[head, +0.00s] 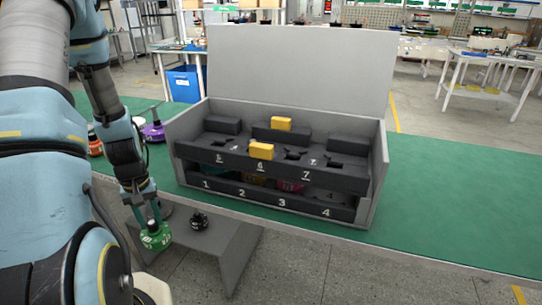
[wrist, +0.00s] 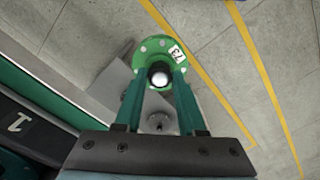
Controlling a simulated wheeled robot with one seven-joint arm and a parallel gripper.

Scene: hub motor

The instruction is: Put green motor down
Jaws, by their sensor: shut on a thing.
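The green motor (head: 156,236) hangs from my gripper (head: 148,214) at the lower left of the head view. In the wrist view the green motor (wrist: 166,62) has a round flange with bolt holes, a white number tag and a silver shaft, with my gripper's two fingers (wrist: 160,82) shut on it. A grey sloped stand (head: 228,255) with a small black fixture (head: 199,221) is just right of the motor in the head view. The motor looks apart from the fixture; whether it touches the stand's left part I cannot tell.
Purple (head: 153,131) and orange (head: 95,143) motors lie at the table's left. Floor is open in front.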

